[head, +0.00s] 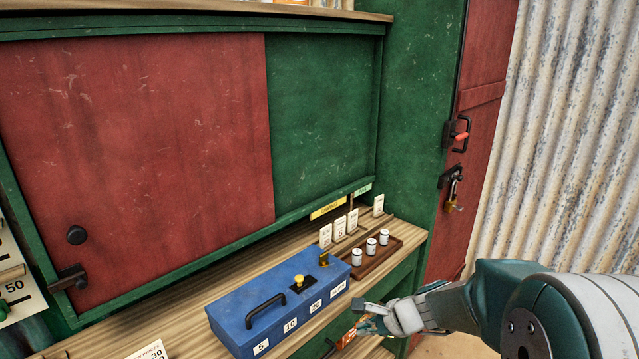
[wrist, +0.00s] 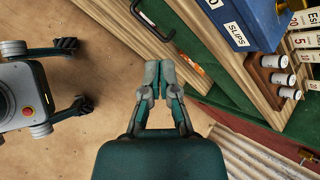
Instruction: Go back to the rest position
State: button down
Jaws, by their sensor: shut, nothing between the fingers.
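My gripper (wrist: 159,78) is shut and empty in the wrist view, its fingertips together over the floor beside the stall's wooden front edge. In the head view my gripper (head: 367,317) is at the lower right, in front of the counter and just right of the blue box (head: 262,306). My arm reaches in from the right edge of that view. The blue box has a black handle and number labels, and stands on the counter.
A brown tray (head: 353,269) with several white weights stands right of the box. The wooden counter (head: 205,283) runs below a red sliding panel (head: 150,140). A red door (head: 484,110) with a padlock is at right. Open floor (wrist: 60,150) lies left in the wrist view.

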jog(key=s+d+r+n+h, duration=0.2)
jog(key=s+r+n, duration=0.2)
jog(key=s, duration=0.3)
jog(key=s+d+r+n+h, duration=0.2)
jog(key=s+r+n, duration=0.2)
jog(key=s+n, duration=0.3)
jog(key=s+d+r+n+h, duration=0.1)
jog(key=s+r+n+h, duration=0.1)
jog(key=s+r+n, duration=0.3)
jog(key=s+n, duration=0.1)
jog(key=s, duration=0.3)
jog(key=shift+s+d+t+h, duration=0.2)
jog(key=shift+d+t+h, duration=0.1)
jog(key=shift+d+h, duration=0.1)
jog(key=shift+a, duration=0.1)
